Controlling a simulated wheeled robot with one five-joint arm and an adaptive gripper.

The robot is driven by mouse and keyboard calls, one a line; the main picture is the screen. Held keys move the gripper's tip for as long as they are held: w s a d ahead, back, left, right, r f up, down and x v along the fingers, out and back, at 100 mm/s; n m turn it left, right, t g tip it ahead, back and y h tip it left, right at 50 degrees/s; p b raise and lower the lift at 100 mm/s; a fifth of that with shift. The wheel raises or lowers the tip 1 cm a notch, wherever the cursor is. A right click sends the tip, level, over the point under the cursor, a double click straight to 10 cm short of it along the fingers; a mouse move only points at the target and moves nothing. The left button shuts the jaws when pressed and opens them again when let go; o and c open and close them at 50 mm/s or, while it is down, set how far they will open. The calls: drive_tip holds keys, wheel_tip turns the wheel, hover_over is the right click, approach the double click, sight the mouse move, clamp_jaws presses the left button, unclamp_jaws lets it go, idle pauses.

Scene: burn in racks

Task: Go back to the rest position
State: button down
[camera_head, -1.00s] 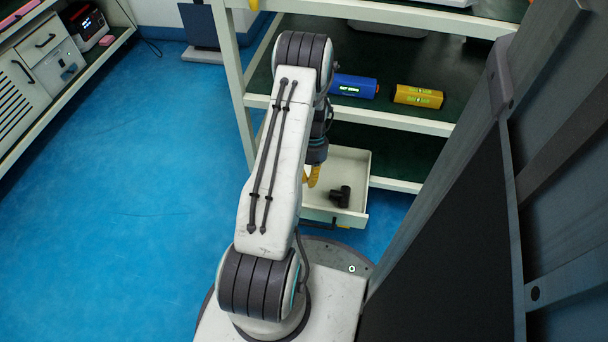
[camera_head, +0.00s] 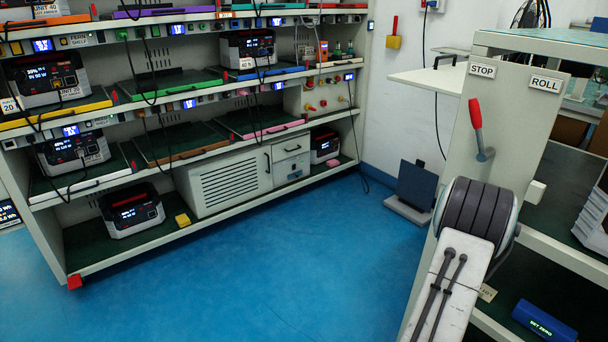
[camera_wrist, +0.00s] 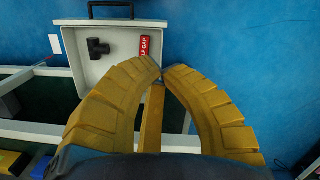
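My gripper (camera_wrist: 161,68) shows in the wrist view. Its two curved yellow fingers have their tips almost together, with nothing seen held at the tips. A narrow yellow bar shows in the gap between the fingers; I cannot tell what it is. Beyond the fingertips is an open white drawer (camera_wrist: 118,72) holding a black fitting (camera_wrist: 98,47) and a red labelled piece (camera_wrist: 144,47). In the head view my arm is at the lower right, in front of the cart, and the gripper is out of frame.
A cart with STOP and ROLL labels (camera_head: 481,71) and a red-handled lever (camera_head: 476,115) stands at the right. A blue block (camera_head: 543,320) lies on its shelf. A rack (camera_head: 110,260) with several power units fills the left.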

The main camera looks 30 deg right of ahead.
drive_tip(key=w+a+r+n+h+p, duration=0.1)
drive_tip(key=w+a+r+n+p, duration=0.2)
drive_tip(key=a+r, duration=0.5)
drive_tip(key=w+a+r+n+t+p, duration=0.15)
drive_tip(key=w+a+r+p, duration=0.35)
drive_tip(key=r, duration=0.7)
drive_tip(key=w+a+r+n+h+p, duration=0.1)
drive_tip(key=w+a+r+n+p, duration=0.1)
drive_tip(key=a+r+p, duration=0.6)
drive_tip(key=s+a+r+n+t+p, duration=0.1)
drive_tip(key=s+a+r+n+p, duration=0.2)
drive_tip(key=a+r, duration=0.4)
drive_tip(key=s+a+r+n+t+p, duration=0.1)
drive_tip(key=s+a+r+n+p, duration=0.3)
drive_tip(key=r, duration=0.8)
drive_tip(key=a+p, duration=0.2)
drive_tip(key=a, duration=0.1)
drive_tip(key=shift+s+a+y, duration=0.15)
drive_tip(key=shift+s+y, duration=0.2)
drive_tip(key=shift+y, duration=0.05)
drive_tip(key=shift+r+t, duration=0.1)
drive_tip(key=shift+t, duration=0.15)
